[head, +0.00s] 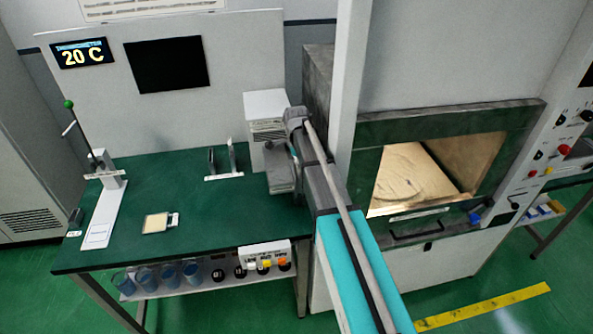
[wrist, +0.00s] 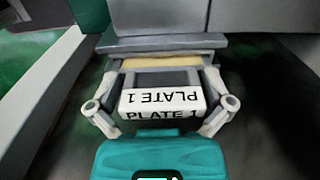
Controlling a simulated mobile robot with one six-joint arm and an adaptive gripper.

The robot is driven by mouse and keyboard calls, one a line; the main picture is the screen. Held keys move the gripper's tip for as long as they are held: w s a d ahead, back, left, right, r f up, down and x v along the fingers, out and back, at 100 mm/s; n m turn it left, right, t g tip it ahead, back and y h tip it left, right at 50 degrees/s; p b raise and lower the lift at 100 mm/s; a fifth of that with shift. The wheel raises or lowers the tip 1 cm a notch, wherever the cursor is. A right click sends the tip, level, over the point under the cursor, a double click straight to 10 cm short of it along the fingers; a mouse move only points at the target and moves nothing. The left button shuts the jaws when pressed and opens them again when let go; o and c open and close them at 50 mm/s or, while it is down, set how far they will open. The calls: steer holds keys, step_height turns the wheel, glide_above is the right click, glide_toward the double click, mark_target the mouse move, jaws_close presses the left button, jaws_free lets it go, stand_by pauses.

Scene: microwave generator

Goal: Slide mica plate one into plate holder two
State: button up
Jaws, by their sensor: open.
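Mica plate one (wrist: 160,63) shows in the wrist view as a tan strip in a grey frame, with a white tab reading PLATE 1 towards me. My gripper (wrist: 160,85) is open, with one finger on each side of the tab. I cannot tell whether the fingers touch it. A grey ledge lies just beyond the plate; I cannot tell whether it is part of a holder. In the head view my arm hides the plate at its end. Two upright dark holders (head: 222,161) with a white label strip stand on the green table; their numbers are unreadable.
A tan plate with a light tab (head: 157,223) lies on the green table (head: 210,215). A lever stand (head: 106,190) is at the left and a grey-white box (head: 267,117) beside my arm. The open lit chamber (head: 430,175) is at the right. The table's front middle is clear.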

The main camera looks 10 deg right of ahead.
steer(key=shift+f, duration=0.1)
stand_by(0.3)
steer(key=c, duration=0.9)
steer(key=shift+o, duration=0.2)
steer(key=shift+w+r+p, duration=0.15)
steer(key=shift+r+p, duration=0.3)
steer(key=shift+p, duration=0.1)
steer(key=shift+c, duration=1)
steer(key=shift+w+r+p, duration=0.15)
steer(key=shift+r+p, duration=2.25)
steer(key=shift+r, duration=0.25)
